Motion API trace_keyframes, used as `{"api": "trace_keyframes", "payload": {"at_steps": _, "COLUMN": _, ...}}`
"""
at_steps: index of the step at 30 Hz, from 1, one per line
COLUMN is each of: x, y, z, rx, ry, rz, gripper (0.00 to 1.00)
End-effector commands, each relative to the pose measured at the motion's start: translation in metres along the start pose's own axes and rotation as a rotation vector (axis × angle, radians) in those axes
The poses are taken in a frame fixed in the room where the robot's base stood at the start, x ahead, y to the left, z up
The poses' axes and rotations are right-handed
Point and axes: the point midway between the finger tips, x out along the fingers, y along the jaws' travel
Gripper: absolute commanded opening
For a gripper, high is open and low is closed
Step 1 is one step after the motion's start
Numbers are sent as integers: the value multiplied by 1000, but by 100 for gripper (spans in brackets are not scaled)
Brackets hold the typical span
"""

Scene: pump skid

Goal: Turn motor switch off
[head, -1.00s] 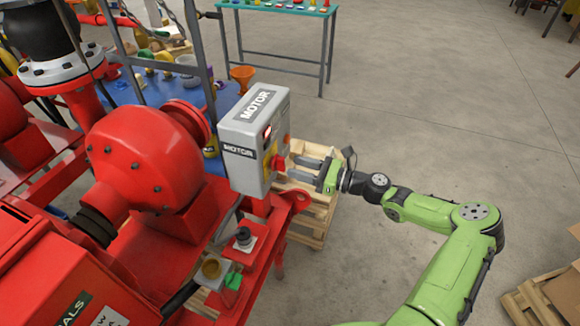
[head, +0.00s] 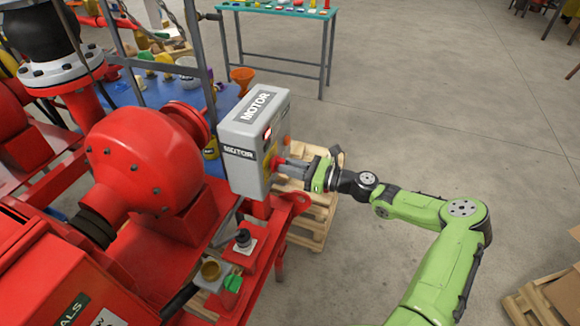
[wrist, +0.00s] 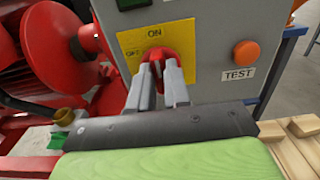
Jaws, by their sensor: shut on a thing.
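The grey motor box (head: 247,150), labelled MOTOR, stands on the red skid. Its red motor switch (wrist: 155,56) sits on a yellow plate (wrist: 128,42) marked ON at the top and OFF at the left. My gripper (wrist: 157,75) is shut on the red switch, with a finger on either side of it. The fingers hide the lower part of the switch, so its exact angle is hard to tell. In the head view my gripper (head: 283,166) reaches the box's right face from the right, and a small red indicator (head: 267,133) shows on the box.
A wooden pallet (head: 318,215) lies below my gripper. Open floor (head: 420,120) extends to the right.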

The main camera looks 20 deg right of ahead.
Motion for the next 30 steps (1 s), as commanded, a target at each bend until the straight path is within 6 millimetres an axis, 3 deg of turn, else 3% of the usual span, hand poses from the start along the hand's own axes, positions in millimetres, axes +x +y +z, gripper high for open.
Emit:
{"api": "trace_keyframes", "payload": {"at_steps": 11, "x": 0, "y": 1, "z": 0, "rx": -157, "ry": 4, "rz": 0, "gripper": 0}}
{"api": "trace_keyframes", "payload": {"at_steps": 30, "x": 0, "y": 4, "z": -4, "rx": -752, "ry": 3, "rz": 1, "gripper": 0}}
